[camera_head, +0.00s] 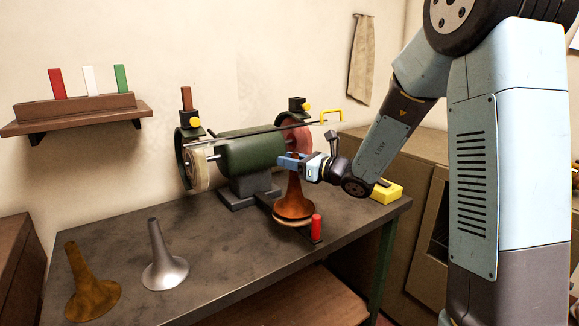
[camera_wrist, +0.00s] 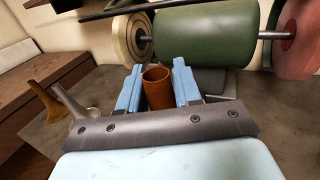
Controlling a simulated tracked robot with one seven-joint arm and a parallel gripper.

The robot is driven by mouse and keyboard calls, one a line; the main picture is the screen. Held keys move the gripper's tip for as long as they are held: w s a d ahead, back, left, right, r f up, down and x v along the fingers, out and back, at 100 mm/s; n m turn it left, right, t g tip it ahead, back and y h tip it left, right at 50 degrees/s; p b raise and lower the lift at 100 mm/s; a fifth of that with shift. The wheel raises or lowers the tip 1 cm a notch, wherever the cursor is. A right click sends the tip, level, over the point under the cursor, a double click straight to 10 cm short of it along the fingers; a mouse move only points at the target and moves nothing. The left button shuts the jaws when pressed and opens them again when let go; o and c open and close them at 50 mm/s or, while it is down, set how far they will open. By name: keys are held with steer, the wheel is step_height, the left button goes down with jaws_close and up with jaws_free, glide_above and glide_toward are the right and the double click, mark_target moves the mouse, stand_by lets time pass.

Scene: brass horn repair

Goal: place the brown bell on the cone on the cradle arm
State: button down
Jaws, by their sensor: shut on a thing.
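The reddish-brown bell (camera_head: 294,205) is upright, wide end down, in front of the green grinder. My gripper (camera_head: 290,162) is shut on its narrow neck. In the wrist view, the bell's open tube end (camera_wrist: 158,88) sits between the two blue fingers of my gripper (camera_wrist: 158,92). The bell's flare is directly above a pale round pad (camera_head: 291,222) on the dark cradle arm (camera_head: 264,208), by a red handle (camera_head: 316,228). The cone is hidden, and I cannot tell whether the flare touches the pad.
A silver bell (camera_head: 164,262) and a mottled brass-brown bell (camera_head: 90,290) stand on the left of the dark bench (camera_head: 215,225). The grinder (camera_head: 249,160) with its wheels is close behind my gripper. A yellow box (camera_head: 386,191) sits at the bench's right end.

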steer(key=shift+f, duration=0.8)
steer(key=c, duration=0.8)
jaws_free()
